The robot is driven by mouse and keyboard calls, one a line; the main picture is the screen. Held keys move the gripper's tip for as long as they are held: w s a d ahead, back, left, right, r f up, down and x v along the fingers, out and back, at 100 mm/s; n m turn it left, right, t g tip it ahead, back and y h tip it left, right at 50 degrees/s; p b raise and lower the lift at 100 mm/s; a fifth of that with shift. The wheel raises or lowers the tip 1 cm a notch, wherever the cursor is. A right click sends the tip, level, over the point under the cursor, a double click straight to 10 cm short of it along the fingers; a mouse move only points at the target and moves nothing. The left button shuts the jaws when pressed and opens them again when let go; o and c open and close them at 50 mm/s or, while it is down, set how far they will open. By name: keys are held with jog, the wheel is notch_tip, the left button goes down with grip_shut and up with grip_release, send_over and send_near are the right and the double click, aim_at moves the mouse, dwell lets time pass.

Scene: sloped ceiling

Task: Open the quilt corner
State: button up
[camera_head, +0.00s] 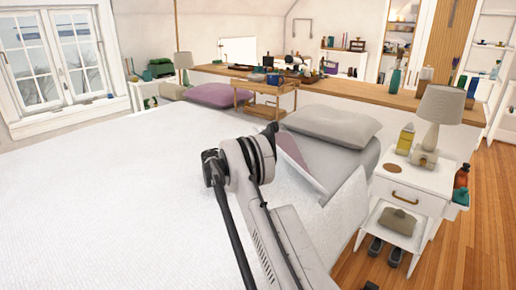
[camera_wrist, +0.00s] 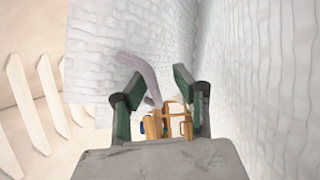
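The white quilt (camera_head: 110,180) covers most of the bed. Near the grey pillow (camera_head: 327,123) its edge is turned back, showing a mauve-grey underside (camera_head: 291,155) over the grey sheet (camera_head: 332,160). My gripper (camera_head: 272,128) is mostly hidden behind my arm in the head view, near the turned-back part. In the wrist view my gripper (camera_wrist: 158,78) has its two green-padded fingers apart. White quilt (camera_wrist: 95,50) fills much of the background there. A mauve strip (camera_wrist: 138,70) shows between the fingertips; whether it touches them I cannot tell.
A white nightstand (camera_head: 412,178) with a lamp (camera_head: 438,115) and a yellow bottle (camera_head: 405,139) stands right of the bed. A wooden tray table (camera_head: 265,108) stands at the bed's head, before a long wooden-topped ledge (camera_head: 350,94). A purple pillow (camera_head: 218,95) lies farther left.

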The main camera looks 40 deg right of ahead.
jog(key=shift+w+a+r, duration=0.15)
jog(key=shift+w+a, duration=0.15)
jog(key=shift+a, duration=0.35)
jog(key=a, duration=0.3)
jog(key=w+a, duration=0.1)
jog(key=a, duration=0.7)
jog(key=shift+w+a+f, duration=0.1)
jog(key=shift+w+f, duration=0.2)
jog(key=shift+w, duration=0.1)
